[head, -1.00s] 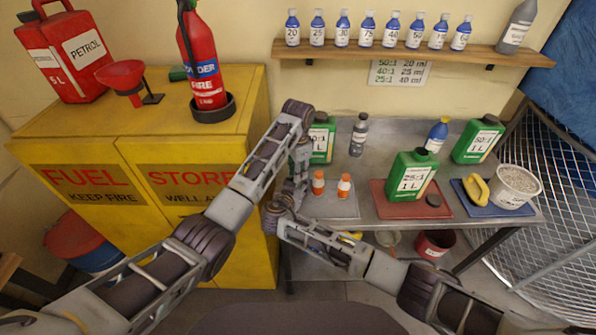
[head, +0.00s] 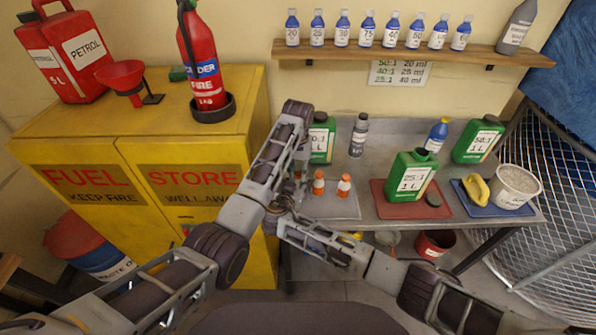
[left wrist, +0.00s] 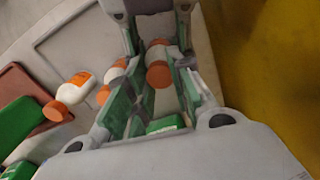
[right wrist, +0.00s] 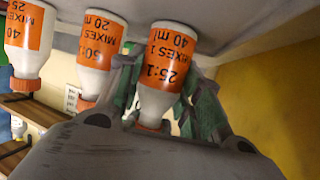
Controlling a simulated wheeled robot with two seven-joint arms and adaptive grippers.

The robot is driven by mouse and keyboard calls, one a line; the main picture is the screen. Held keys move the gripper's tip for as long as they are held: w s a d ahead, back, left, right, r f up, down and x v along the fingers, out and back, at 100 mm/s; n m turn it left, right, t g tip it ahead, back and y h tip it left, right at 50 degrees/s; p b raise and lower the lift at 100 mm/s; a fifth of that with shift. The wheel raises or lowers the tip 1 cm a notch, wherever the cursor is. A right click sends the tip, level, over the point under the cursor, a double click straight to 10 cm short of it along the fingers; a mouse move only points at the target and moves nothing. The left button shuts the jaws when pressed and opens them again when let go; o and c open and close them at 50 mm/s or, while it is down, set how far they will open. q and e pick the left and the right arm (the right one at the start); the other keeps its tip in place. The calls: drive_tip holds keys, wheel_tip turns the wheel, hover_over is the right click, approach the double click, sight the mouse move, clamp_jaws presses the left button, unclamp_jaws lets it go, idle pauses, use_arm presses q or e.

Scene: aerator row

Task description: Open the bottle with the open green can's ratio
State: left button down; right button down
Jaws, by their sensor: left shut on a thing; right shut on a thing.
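The open green can (head: 410,177), labelled 25:1, stands on a red mat with a dark cap (head: 433,200) beside it. The bottle labelled 25:1 (right wrist: 166,60) stands between the fingers of my right gripper (right wrist: 163,92), which is shut on it. My left gripper (left wrist: 157,90) is shut at the orange cap (left wrist: 159,75) of this bottle; exact finger contact is hard to see. In the head view my arms largely hide this bottle. Two other white bottles with orange labels (head: 318,186) (head: 344,187) stand to its right on a grey tray.
Other green cans (head: 478,140) (head: 321,138), a grey bottle (head: 359,135) and a blue bottle (head: 437,135) stand on the bench. A white tub (head: 515,187) is at right. The yellow cabinet (head: 140,130) is close on the left.

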sight(298, 173)
use_arm(q)
drive_tip(key=shift+n, duration=1.1)
drive_tip(key=shift+r, duration=1.25)
drive_tip(key=shift+r, duration=1.9)
use_arm(e)
drive_tip(key=c, duration=0.9)
unclamp_jaws()
drive_tip(key=shift+s, duration=0.1)
drive_tip(key=shift+v, duration=5.95)
